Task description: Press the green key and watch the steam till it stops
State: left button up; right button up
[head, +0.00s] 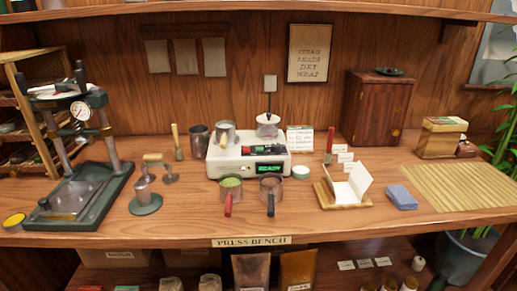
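The white steamer box (240,162) stands mid-bench, with a lit green display (268,170) that appears to read "READY". A dark key strip (262,149) on its top has small green and red patches, the green one towards the right; the exact key edges are too small to tell. A metal cup (224,137) sits at the box's left end, and a glass-like vessel (268,127) stands at its back right. I see no steam. Neither of my grippers is in view.
In front of the box stand a pan of green leaves (230,184) with a red handle and a dark-handled pan (271,185). A press (75,190) stands at left. White folded paper (348,185) and a blue cloth (401,197) lie right. The bench's front edge is mostly clear.

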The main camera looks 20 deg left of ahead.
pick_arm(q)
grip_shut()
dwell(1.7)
